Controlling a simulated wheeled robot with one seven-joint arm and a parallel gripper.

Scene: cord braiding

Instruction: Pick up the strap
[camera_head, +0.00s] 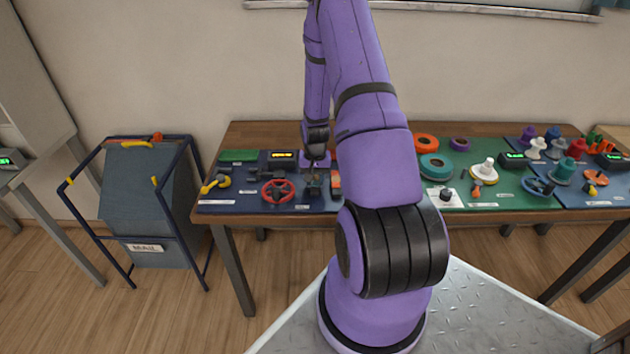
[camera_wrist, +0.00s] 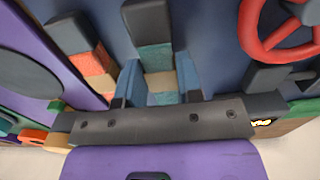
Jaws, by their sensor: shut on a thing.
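The strap (camera_wrist: 154,58), as I take it, is a narrow piece with teal and beige bands and a dark grey end. In the wrist view it lies between the two blue-grey fingers of my gripper (camera_wrist: 159,78), which are shut on it. In the head view my gripper (camera_head: 314,178) is low over the dark blue board (camera_head: 244,203) at the left of the table, right of the red wheel (camera_head: 278,191). The strap is too small and too covered there to make out. I cannot tell whether it still touches the board.
The red wheel also shows close by in the wrist view (camera_wrist: 247,37). A similar banded orange and dark piece (camera_wrist: 92,60) is on the other side. A yellow lever (camera_head: 215,184) sits at the board's left, and a green board (camera_head: 512,203) with spools is to the right.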

